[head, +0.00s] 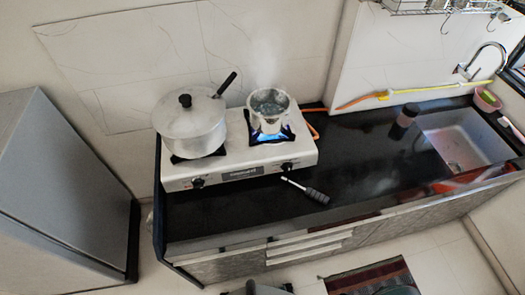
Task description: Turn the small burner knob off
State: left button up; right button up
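A white two-burner gas stove (240,160) stands on the black counter. A small steel pot (270,112) with steam above it sits on the right burner, and a blue flame (262,137) burns under it. The black knob (287,167) below this burner is on the right of the stove's front panel. Another black knob (198,182) is on the left of the panel, below a large lidded pot (190,132) on the left burner. The exact angle of either knob is too small to tell. I see neither gripper clearly, and nothing touches the knobs.
A black-handled utensil (306,190) lies on the counter just right of the stove front. A dark cup (404,120) and sink (460,145) are at the right. A grey cabinet (60,190) stands at the left.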

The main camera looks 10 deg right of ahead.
aim_at(287, 166)
jog(key=l, duration=0.85)
jog(key=i+l+u, duration=0.15)
jog(key=l, duration=0.7)
